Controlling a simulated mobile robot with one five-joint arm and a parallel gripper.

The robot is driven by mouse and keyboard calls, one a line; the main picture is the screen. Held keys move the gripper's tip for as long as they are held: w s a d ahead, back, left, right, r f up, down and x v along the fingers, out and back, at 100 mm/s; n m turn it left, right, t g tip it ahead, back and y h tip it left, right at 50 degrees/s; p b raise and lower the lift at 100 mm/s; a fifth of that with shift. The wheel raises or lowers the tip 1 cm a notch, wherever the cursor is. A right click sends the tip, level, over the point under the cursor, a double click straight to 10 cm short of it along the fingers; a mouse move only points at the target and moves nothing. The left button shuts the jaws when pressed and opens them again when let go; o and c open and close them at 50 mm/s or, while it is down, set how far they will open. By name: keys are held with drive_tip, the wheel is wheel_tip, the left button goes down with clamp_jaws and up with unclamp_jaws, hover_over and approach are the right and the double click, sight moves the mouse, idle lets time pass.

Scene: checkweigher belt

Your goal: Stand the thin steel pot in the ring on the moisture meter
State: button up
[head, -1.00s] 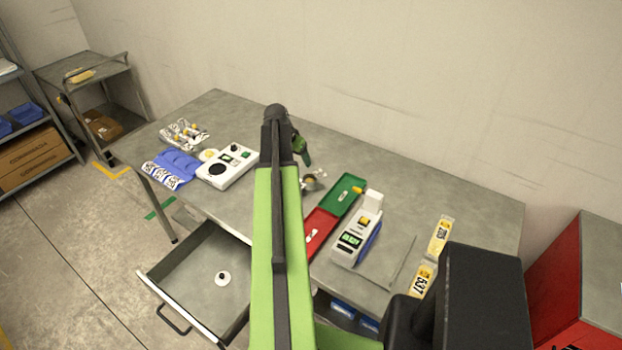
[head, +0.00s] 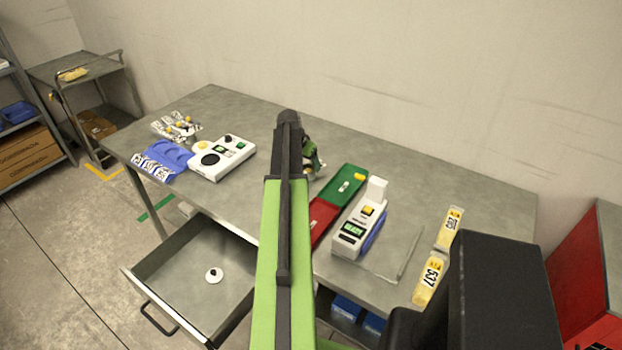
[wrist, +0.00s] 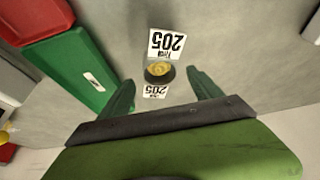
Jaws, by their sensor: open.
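A small pot with yellowish contents (wrist: 159,72) stands on the table in the wrist view, with 205 labels beside it. My gripper (wrist: 160,84) is open, one green finger on each side of the pot, apart from it. In the head view my gripper (head: 312,157) hangs over the pot, largely hiding it. A white instrument with a black round disc (head: 222,158) stands at the left of the table. Another white instrument with a green display (head: 352,230) stands to the right. I cannot tell which is the moisture meter, and no ring is clear.
A green and red tray (head: 335,190) lies just right of my gripper. A blue holder (head: 160,160) and several small pots (head: 178,127) are at the far left. An open drawer (head: 190,285) juts out in front.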

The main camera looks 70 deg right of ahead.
sight(310, 170)
drive_tip(key=b+x, duration=0.5)
drive_tip(key=shift+s+f, duration=0.15)
drive_tip(key=shift+s, duration=0.05)
drive_tip(key=shift+r, duration=0.2)
clamp_jaws()
drive_tip(key=shift+r+p, duration=0.1)
drive_tip(key=shift+p, duration=0.2)
wheel_tip(310, 170, up, 4)
drive_tip(key=p, duration=0.4)
drive_tip(key=shift+r, duration=0.1)
drive_tip(key=s+a+r+p, duration=0.2)
drive_tip(key=s+r+p, duration=0.4)
drive_tip(key=s, duration=0.5)
drive_tip(key=shift+s+a+r+p, duration=0.2)
drive_tip(key=shift+s+r+p, duration=0.1)
drive_tip(key=shift+p, duration=0.1)
